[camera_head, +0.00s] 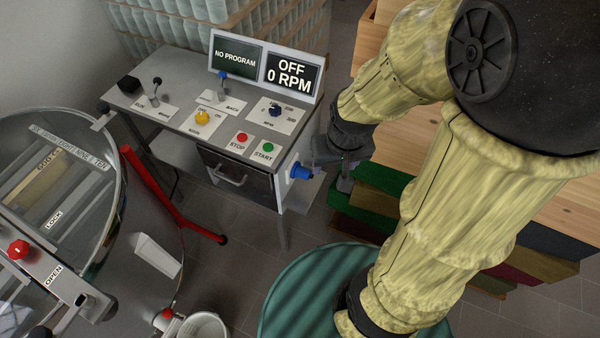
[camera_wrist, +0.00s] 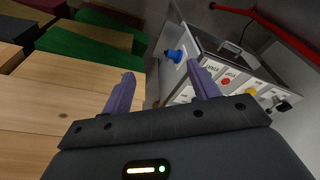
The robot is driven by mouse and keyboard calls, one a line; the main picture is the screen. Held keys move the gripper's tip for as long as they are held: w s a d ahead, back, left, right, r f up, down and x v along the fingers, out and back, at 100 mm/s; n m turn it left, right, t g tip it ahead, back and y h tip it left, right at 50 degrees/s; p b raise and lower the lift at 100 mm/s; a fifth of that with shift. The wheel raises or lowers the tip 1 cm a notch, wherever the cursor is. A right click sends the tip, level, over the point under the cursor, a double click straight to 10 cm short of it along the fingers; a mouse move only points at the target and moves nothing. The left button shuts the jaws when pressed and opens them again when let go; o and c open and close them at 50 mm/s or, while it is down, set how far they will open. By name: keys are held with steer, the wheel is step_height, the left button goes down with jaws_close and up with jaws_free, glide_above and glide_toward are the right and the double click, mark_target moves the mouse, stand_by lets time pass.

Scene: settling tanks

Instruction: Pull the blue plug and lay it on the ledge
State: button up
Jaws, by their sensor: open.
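The blue plug (camera_head: 299,171) sticks out of the right side of the grey control console, low near its front corner. In the wrist view the blue plug (camera_wrist: 176,55) lies ahead of my fingertips, nearer the right finger. My gripper (camera_head: 316,163) is just right of the plug in the head view, with its purple fingers partly hidden. In the wrist view my gripper (camera_wrist: 160,80) has its fingers spread wide with nothing between them; the plug looks apart from both.
The console top (camera_head: 180,88) carries switches, red and green buttons and a display reading OFF, 0 RPM. A glass-lidded tank (camera_head: 60,165) stands left, with a red bar (camera_head: 170,200) beside it.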

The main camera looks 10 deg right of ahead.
step_height(320, 180, down, 15)
steer(key=m+g+y+b, duration=0.35)
steer(key=m+b, duration=0.25)
steer(key=b, duration=0.3)
steer(key=m+t+y+b, duration=1.15)
steer(key=m+b, duration=0.75)
steer(key=b, duration=0.3)
glide_toward(310, 175)
steer(key=x, duration=0.3)
steer(key=shift+s+d+r, duration=0.15)
steer(key=shift+s, duration=0.05)
steer(key=shift+b+x, duration=0.35)
steer(key=shift+x, duration=4.2)
steer(key=shift+p, duration=0.6)
